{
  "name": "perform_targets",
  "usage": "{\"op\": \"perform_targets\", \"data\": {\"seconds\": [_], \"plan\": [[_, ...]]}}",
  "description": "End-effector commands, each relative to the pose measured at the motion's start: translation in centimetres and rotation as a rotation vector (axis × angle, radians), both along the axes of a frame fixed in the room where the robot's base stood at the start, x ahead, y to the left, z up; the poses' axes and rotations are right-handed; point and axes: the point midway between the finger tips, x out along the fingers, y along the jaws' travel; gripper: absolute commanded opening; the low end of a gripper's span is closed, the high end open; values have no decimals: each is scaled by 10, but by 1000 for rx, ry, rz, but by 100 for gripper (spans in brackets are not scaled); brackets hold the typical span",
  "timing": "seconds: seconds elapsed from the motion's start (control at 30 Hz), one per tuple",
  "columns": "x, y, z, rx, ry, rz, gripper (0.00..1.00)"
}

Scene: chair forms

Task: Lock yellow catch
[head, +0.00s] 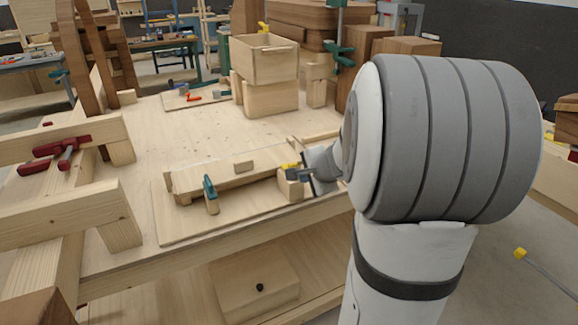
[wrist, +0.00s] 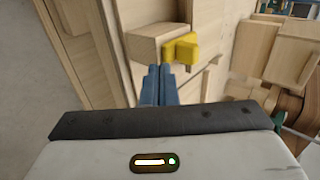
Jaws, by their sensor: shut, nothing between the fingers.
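The yellow catch (wrist: 181,48) sits against the end of a pale wooden block (wrist: 155,42) in the wrist view. In the head view the catch shows as a small yellow patch (head: 291,166) at the right end of the wooden form, partly hidden by my gripper. My gripper (wrist: 161,70) has blue-grey fingers that are closed together, with nothing between them. The fingertips are just in front of the block and catch; I cannot tell whether they touch. A teal catch (head: 210,188) on a wooden block stands at the form's left front.
The form lies on a flat board (head: 175,225) near the workbench's front edge. A wooden box (head: 264,58) stands on another at the back. Red clamps (head: 60,152) lie on the left beams. The bench middle is mostly clear.

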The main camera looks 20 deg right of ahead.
Motion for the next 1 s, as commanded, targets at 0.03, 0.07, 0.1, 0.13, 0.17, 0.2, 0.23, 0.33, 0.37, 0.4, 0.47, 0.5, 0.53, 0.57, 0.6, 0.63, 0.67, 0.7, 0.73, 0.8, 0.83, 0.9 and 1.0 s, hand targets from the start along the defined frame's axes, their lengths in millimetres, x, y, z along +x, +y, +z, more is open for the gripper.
{"op": "perform_targets", "data": {"seconds": [0.03,0.07,0.1,0.13,0.17,0.2,0.23,0.33,0.37,0.4,0.47,0.5,0.53,0.57,0.6,0.63,0.67,0.7,0.73,0.8,0.83,0.9,1.0], "plan": [[10,1,4,-1,0,2,0],[14,1,4,0,1,3,0],[19,1,4,0,0,3,0],[23,1,4,0,0,3,0],[26,1,4,1,1,2,0],[29,1,3,0,0,1,0],[32,1,4,-1,0,1,0],[36,2,3,-1,0,1,0],[37,2,3,-1,0,1,0],[38,2,2,0,0,1,0],[38,2,2,-1,0,1,0],[38,2,2,-1,-1,1,0],[38,2,2,-1,-1,1,0],[38,2,2,-1,-1,1,0],[38,2,2,-1,-1,2,0],[38,2,2,-1,-1,2,0],[38,2,2,-1,-1,2,0],[38,2,2,-1,-1,2,0],[39,2,2,-1,-1,2,0],[44,2,2,-1,-1,4,0],[48,2,3,-2,-1,4,0],[59,3,2,0,0,4,0],[73,3,2,-2,-1,4,0]]}}
